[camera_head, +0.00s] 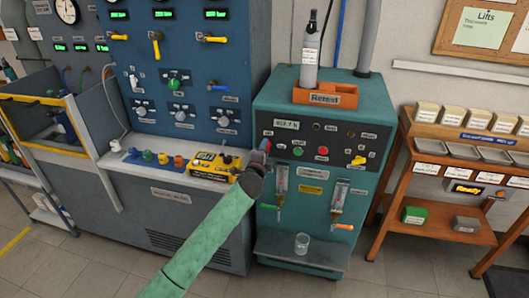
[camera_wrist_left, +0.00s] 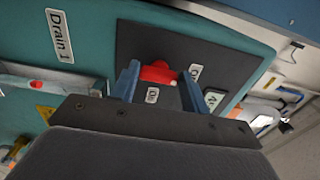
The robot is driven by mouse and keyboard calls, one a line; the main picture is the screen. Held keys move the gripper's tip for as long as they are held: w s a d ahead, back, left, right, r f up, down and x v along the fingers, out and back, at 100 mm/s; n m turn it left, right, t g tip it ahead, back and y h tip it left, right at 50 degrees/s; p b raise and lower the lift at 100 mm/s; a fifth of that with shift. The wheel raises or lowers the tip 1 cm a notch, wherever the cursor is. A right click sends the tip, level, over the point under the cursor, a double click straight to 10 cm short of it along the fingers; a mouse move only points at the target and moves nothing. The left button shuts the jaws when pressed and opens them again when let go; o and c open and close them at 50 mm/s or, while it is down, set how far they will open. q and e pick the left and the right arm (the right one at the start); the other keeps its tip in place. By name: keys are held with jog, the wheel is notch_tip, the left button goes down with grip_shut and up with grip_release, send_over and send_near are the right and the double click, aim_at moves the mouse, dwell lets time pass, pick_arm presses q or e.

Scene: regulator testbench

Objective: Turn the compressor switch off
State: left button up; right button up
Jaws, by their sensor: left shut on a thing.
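The compressor switch is a red knob (camera_wrist_left: 158,73) on a dark plate (camera_wrist_left: 215,55), with small white labels beside it, one reading "On". My left gripper (camera_head: 264,150) reaches the left part of the teal cabinet's front (camera_head: 310,120). In the left wrist view its two blue fingers stand on either side of the red knob, shut on it. In the head view the gripper and wrist mostly hide the switch. My right gripper is in neither view.
A yellow device (camera_head: 213,168) sits on the blue bench's ledge, left of my gripper. Green and red buttons (camera_head: 323,151) and flow tubes (camera_head: 281,180) are right of it. A glass (camera_head: 301,243) stands on the cabinet's lower shelf. An orange tray (camera_head: 325,97) holds a bottle on top.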

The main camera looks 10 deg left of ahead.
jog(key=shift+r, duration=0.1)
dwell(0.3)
pick_arm(q)
jog(key=o, duration=1)
jog(key=shift+s+b, duration=1)
jog(key=shift+s, duration=2.9)
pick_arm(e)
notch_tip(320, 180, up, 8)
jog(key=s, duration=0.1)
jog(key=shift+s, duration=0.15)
pick_arm(q)
jog(key=shift+n, duration=0.3)
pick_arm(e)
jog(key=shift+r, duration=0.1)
